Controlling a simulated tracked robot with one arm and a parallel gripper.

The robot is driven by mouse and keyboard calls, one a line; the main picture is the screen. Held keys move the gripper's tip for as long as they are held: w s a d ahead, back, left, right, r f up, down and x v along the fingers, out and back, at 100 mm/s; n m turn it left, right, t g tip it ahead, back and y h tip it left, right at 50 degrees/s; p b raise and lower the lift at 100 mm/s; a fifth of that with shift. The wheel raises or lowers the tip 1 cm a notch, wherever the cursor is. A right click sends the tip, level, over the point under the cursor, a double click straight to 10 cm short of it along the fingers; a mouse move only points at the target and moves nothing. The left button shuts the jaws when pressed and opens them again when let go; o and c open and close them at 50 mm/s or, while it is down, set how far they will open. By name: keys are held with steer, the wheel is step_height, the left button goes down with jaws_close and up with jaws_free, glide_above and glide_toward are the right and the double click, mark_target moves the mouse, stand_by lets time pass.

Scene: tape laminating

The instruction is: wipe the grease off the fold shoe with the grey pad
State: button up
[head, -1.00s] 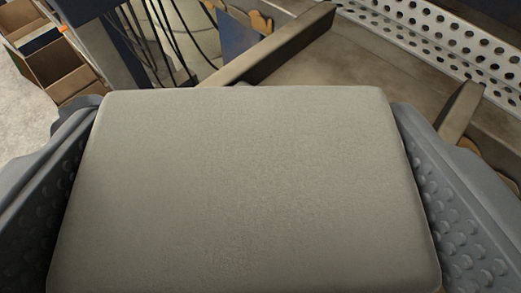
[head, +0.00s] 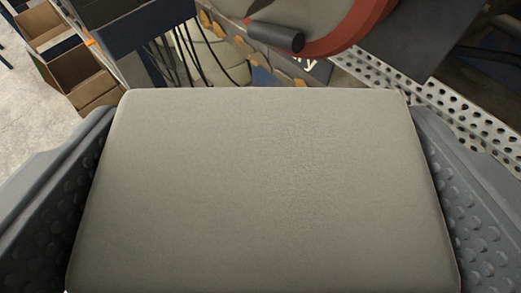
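The grey pad (head: 265,190) fills most of the head view, held between the two dimpled fingers of my gripper (head: 265,215). The fingers press against its left and right sides. The pad's far edge lies across the upper part of the picture and hides what is below and behind it. I cannot make out the fold shoe or any grease in this view.
A perforated metal strip (head: 440,100) runs down to the right. A red-rimmed round part (head: 372,22) with a dark cylinder (head: 276,37) stands at the top. Black cables (head: 190,55) hang at upper left. Open cardboard boxes (head: 75,65) stand on the pale floor (head: 30,125) at left.

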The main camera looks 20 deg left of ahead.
steer(key=shift+r+p, duration=0.7)
steer(key=shift+r, duration=0.65)
steer(key=shift+f, duration=0.1)
